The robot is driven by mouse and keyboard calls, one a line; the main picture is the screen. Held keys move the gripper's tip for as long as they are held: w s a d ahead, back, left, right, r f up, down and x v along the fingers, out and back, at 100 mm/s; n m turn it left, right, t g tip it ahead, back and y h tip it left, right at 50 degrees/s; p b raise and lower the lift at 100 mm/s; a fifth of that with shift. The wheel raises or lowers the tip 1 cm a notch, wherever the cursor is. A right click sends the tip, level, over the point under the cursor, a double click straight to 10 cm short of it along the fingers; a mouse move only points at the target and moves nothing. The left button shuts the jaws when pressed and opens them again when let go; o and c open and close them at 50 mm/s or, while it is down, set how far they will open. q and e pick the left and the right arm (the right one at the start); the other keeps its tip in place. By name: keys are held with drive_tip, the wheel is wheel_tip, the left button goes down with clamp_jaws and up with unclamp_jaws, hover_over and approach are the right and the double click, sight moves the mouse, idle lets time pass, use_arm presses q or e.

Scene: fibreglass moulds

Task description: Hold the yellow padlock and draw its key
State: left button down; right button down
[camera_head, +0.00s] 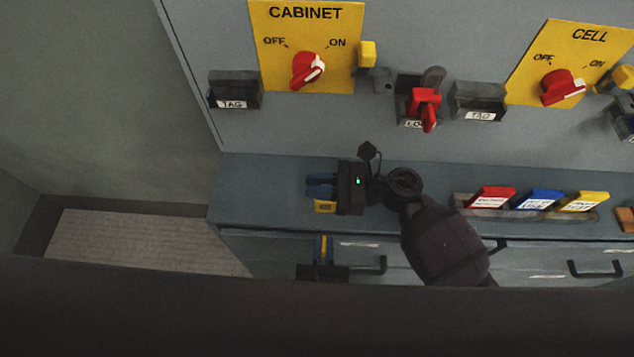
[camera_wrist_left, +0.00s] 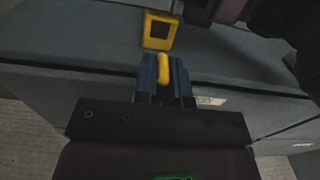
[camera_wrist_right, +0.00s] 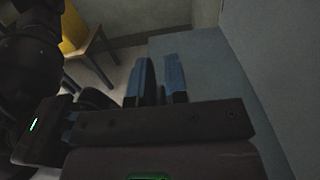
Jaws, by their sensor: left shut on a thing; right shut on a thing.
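The yellow padlock (camera_head: 325,207) shows as a small yellow block with a dark middle, just below my right gripper's blue fingers. It also shows in the left wrist view (camera_wrist_left: 158,30), beyond my left fingertips. My right gripper (camera_head: 318,186) is shut at the padlock, over the ledge; its fingers hide what they grip, and its wrist view shows no padlock. My left gripper (camera_head: 322,242) is below, in front of the drawers, shut on a slim yellow piece, apparently the key (camera_wrist_left: 163,69). In the head view a gap separates this piece from the padlock.
A red padlock (camera_head: 425,105) hangs on the cabinet front between tag holders. Red (camera_head: 492,198), blue (camera_head: 540,200) and yellow (camera_head: 584,202) tags stand in a rack on the ledge (camera_head: 270,170) at right. Drawer handles (camera_head: 370,267) protrude below.

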drive_tip(key=c, duration=1.1)
unclamp_jaws()
drive_tip(key=shift+o, duration=0.2)
drive_tip(key=shift+d, duration=0.1)
